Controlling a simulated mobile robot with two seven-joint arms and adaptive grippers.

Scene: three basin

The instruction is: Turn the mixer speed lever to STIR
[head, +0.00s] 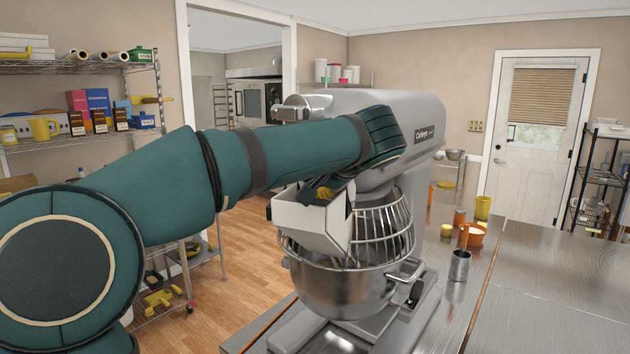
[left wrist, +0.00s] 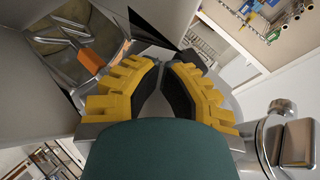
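The grey stand mixer (head: 425,110) stands on the metal table at centre, with a steel bowl (head: 345,290) and wire guard (head: 385,235) under its head. I cannot make out the speed lever or a STIR mark in either view; my left arm covers part of the mixer's side. My left gripper (head: 322,193) is beside the mixer head, just above the white chute, mostly hidden by my forearm. In the left wrist view its yellow fingers (left wrist: 163,66) come together at the tips, and I see nothing held. My right gripper is out of view.
A white chute (head: 305,222) hangs on the guard, close under my left gripper. A metal knob (head: 293,108) sticks out of the mixer's front. A metal cup (head: 460,265) and orange container (head: 472,236) stand right of the bowl. The table's right side (head: 560,290) is clear.

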